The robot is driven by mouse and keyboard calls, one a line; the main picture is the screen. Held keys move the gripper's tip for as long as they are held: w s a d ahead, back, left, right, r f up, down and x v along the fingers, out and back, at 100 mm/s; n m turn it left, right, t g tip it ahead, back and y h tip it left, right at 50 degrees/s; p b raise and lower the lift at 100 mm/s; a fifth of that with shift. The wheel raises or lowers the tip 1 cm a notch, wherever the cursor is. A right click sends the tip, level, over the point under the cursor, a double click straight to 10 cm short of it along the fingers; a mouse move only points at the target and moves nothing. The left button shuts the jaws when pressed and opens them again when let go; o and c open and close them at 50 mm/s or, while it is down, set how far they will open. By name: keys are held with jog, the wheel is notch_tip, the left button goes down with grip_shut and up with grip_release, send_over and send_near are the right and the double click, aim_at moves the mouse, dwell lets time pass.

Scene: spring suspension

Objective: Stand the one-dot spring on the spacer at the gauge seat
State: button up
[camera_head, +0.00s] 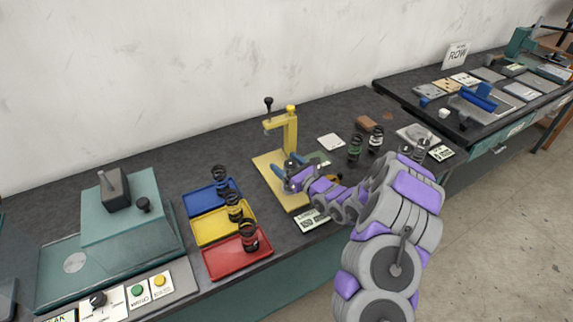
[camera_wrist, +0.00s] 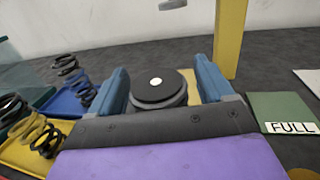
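My gripper (camera_wrist: 160,78) shows two blue fingers, spread apart on either side of a round black disc with one white dot (camera_wrist: 155,82). The disc tops a dark grey round body; a narrow strip of yellow shows between it and the right finger. In the head view my gripper (camera_head: 290,178) is low over the base of the yellow gauge stand (camera_head: 291,130), around a dark upright piece (camera_head: 289,168). The disc looks level. Whether it is the one-dot spring's cap, and any spacer or seat beneath, I cannot tell; the coils are hidden.
Springs stand at the blue tray (camera_head: 198,203), yellow tray (camera_head: 208,233) and red tray (camera_head: 222,263). Several more springs, including a green-banded one (camera_head: 355,148), stand right of the gauge. A green plate marked FULL (camera_wrist: 285,108) lies right of my gripper. A teal press (camera_head: 120,225) stands left.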

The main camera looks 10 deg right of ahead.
jog(key=p+v, duration=0.2)
jog(key=v, duration=1)
jog(key=s+a+r+n+g+y, duration=0.3)
jog(key=a+r+n+y, duration=0.15)
jog(key=a+r, duration=0.2)
jog(key=s+a+r+n+g+y, duration=0.3)
jog(key=a+r+n, duration=0.2)
jog(key=a+r, duration=0.15)
jog(key=s+a+r+n+g, duration=0.2)
jog(key=s+a+n+g, duration=0.3)
jog(key=s, duration=0.2)
jog(key=s+a+r+n+g, duration=0.3)
jog(key=s+a+n+g, duration=0.2)
jog(key=s+n, duration=0.15)
jog(key=s+d+f+n+g+h, duration=0.1)
jog(key=s+n+g+h, duration=0.2)
jog(key=s, duration=0.5)
jog(key=s+d+f+n+g+h, duration=0.1)
jog(key=s+d+n+h, duration=0.15)
jog(key=s+h, duration=0.4)
jog(key=s+d+n+t+h, duration=0.1)
jog(key=s+d+n+h, duration=0.1)
jog(key=d, duration=0.4)
jog(key=s+d+n+t+h, duration=0.1)
jog(key=s+d+h, duration=0.3)
jog(key=s+d, duration=0.2)
jog(key=shift+s+d+r+n+h, duration=0.3)
jog(key=shift+s+d+n+h, duration=0.1)
jog(key=shift+d, duration=0.4)
